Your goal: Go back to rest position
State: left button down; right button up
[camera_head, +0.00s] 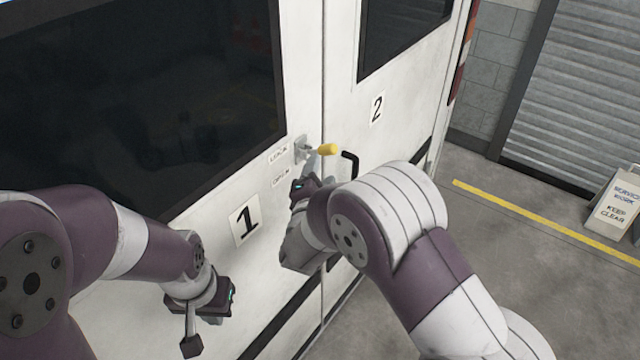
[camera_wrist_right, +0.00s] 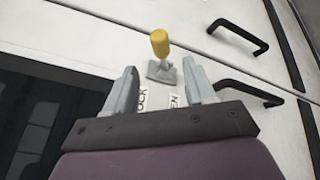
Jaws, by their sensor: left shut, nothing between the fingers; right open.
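My right gripper (camera_head: 312,165) is raised in front of the white cabinet doors, close to a lever with a yellow knob (camera_head: 328,150). In the right wrist view its two fingers (camera_wrist_right: 165,92) are spread apart with nothing between them. The yellow knob (camera_wrist_right: 160,42) and its grey base show beyond the fingertips, apart from them in that picture. My left gripper (camera_head: 205,318) hangs low in front of the door marked 1, shut and empty; its fingers point down and are partly hidden.
The door marked 1 (camera_head: 246,225) and the door marked 2 (camera_head: 377,108) are closed. Black handles (camera_wrist_right: 240,36) stick out near the lever. A service sign (camera_head: 612,205) stands on the floor at right. The floor between is clear.

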jog(key=shift+s, duration=0.45)
